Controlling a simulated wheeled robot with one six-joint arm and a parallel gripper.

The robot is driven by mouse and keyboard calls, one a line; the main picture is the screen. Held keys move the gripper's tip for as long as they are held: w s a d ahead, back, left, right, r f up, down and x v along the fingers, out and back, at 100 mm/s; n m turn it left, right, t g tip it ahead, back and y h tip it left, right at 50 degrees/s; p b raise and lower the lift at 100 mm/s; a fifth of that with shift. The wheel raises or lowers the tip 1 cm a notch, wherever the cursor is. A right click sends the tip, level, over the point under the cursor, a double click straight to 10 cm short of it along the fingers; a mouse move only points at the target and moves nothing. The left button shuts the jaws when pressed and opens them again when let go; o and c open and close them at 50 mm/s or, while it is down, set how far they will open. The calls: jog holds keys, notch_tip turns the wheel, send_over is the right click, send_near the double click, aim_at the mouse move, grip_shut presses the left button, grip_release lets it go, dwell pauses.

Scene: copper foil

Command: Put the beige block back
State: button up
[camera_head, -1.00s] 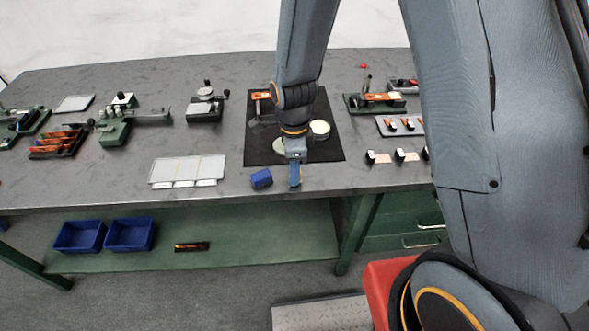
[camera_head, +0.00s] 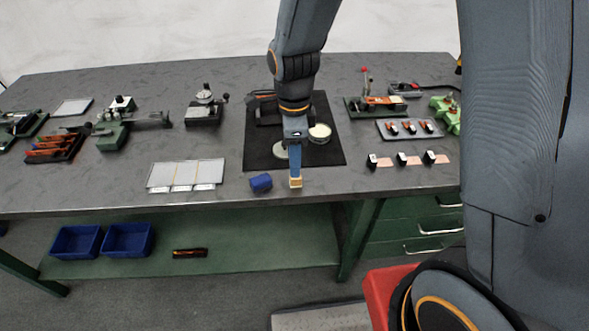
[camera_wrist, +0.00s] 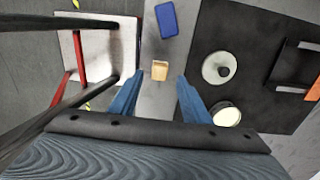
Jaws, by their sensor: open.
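The beige block (camera_head: 296,183) stands near the front edge of the table, just right of the blue block. My gripper (camera_head: 295,174) points down over it in the head view. In the wrist view, the beige block (camera_wrist: 160,70) shows in the gap between my open fingers (camera_wrist: 160,82), around the level of the tips. Clear space shows on both sides of it, and neither finger seems to touch it. How high my fingertips are above the table is hard to tell.
A blue block (camera_head: 261,182) lies close on the left. A black mat (camera_head: 325,153) behind holds a grey lidded disc (camera_wrist: 219,68) and a cream round dish (camera_head: 319,132). White panels (camera_head: 186,173) lie further left, small black-and-white pieces (camera_head: 402,159) to the right. The table's front edge is close.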

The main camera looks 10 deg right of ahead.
notch_tip(320, 180, up, 5)
jog(key=b, duration=0.1)
jog(key=s+d+n, duration=0.4)
jog(key=d+n, duration=0.2)
jog(key=n, duration=0.3)
jog(key=s+d+r+n+t, duration=0.1)
jog(key=s+d+n, duration=0.2)
jog(key=d+n, duration=0.4)
jog(key=shift+s+n+t, duration=0.3)
jog(key=shift+s+n, duration=0.05)
jog(key=shift+n, duration=0.85)
jog(key=shift+d, duration=0.1)
jog(key=shift+f+b, duration=0.8)
jog(key=shift+f, duration=0.05)
